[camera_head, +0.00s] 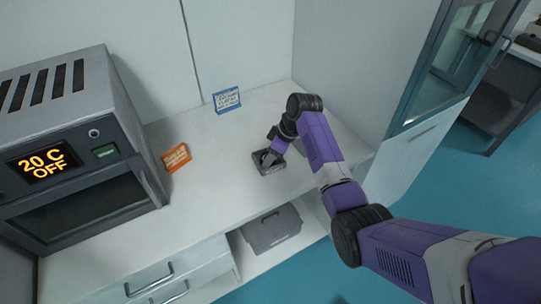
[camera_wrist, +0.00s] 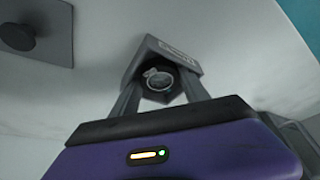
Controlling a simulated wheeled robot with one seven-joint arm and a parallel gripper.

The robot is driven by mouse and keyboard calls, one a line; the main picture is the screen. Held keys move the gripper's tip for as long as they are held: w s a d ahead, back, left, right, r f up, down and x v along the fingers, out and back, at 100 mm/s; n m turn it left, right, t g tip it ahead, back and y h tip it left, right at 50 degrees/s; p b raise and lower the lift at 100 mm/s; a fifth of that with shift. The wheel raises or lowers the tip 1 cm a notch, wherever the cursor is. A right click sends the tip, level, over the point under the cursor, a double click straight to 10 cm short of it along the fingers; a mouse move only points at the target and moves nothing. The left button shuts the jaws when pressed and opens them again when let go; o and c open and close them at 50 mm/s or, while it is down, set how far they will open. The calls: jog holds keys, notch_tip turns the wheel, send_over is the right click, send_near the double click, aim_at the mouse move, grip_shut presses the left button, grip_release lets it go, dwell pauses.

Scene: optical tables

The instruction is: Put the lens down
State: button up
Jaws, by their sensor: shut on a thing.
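My gripper (camera_head: 271,157) points down at a small dark grey holder (camera_head: 264,170) on the white counter. In the wrist view the two fingers of my gripper (camera_wrist: 158,88) are closed around the small round lens (camera_wrist: 158,79), which has a pale ring-like rim. The grey holder (camera_wrist: 160,50), with a light label on its face, is right behind the lens. I cannot tell whether the lens rests in the holder or is just above it. In the head view the lens is hidden by the gripper.
An oven-like unit (camera_head: 75,130) reading "20 C OFF" stands at the left. An orange sign (camera_head: 176,157) and a blue sign (camera_head: 227,100) stand on the counter (camera_head: 215,190). A wall and glass-door cabinet (camera_head: 440,65) bound the right. A grey bin (camera_head: 272,229) sits on the shelf below.

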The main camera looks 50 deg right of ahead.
jog(key=shift+f, duration=0.15)
jog(key=o, duration=1.2)
jog(key=shift+o, duration=0.2)
jog(key=b+v, duration=0.1)
jog(key=v, duration=1.1)
